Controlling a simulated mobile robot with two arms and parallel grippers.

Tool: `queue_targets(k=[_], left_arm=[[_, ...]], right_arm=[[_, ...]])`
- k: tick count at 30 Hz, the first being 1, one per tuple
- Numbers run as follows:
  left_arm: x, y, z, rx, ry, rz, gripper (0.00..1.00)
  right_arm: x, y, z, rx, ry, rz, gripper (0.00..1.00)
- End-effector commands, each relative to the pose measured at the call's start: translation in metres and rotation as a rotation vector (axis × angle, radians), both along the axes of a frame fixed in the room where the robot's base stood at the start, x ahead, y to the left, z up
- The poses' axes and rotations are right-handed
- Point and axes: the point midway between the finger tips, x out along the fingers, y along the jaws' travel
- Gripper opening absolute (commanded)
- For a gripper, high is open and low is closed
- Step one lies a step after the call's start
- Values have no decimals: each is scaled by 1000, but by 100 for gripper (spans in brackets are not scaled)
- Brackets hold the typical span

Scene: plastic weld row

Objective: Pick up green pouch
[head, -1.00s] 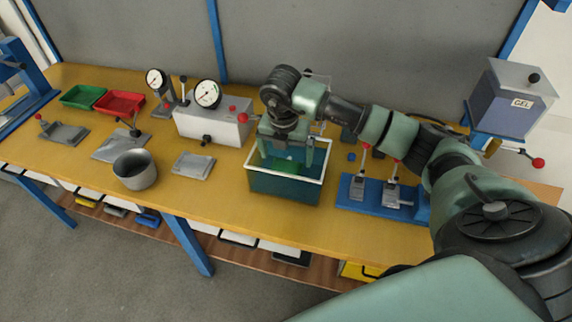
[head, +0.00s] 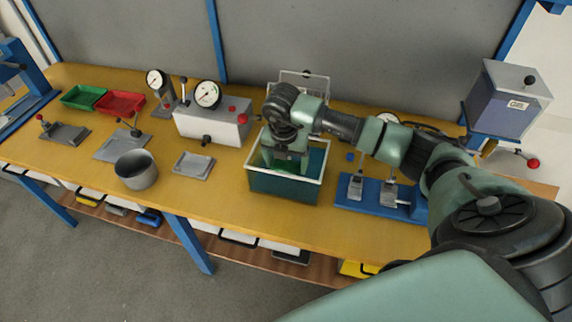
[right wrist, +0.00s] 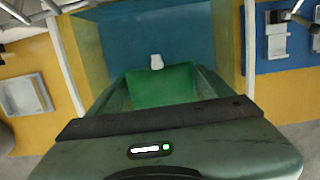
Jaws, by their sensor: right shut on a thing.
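The green pouch (right wrist: 160,86) lies between the fingers of my right gripper in the right wrist view. A small white piece (right wrist: 157,62) shows at its far edge; I cannot tell if it is part of the pouch. In the head view my right gripper (head: 287,166) reaches down inside the teal bin (head: 283,187) with the white rim, and the pouch is mostly hidden there. The gripper is shut on the pouch, low in the bin. My left gripper is not in view.
A blue base with small clamps (head: 372,195) stands right of the bin. A grey flat plate (head: 194,165) and a metal pot (head: 135,170) are to the left. A white gauge box (head: 212,125) stands behind. The table front by the bin is clear.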

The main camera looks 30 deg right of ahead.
Motion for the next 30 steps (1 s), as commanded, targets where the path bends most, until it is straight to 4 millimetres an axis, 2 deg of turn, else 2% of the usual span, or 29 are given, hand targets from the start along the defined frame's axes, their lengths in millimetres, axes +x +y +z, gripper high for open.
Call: queue_targets(k=[5,8,14,22,24,30], left_arm=[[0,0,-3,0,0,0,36],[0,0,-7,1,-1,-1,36],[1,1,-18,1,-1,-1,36],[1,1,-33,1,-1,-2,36],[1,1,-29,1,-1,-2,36],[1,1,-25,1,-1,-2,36]], right_arm=[[1,0,11,0,-4,-1,42],[1,-1,25,-1,-5,-1,42],[2,0,71,1,-9,1,42],[1,0,148,1,-9,0,42],[1,-1,166,-1,-6,0,42],[1,0,193,0,-3,0,42]])
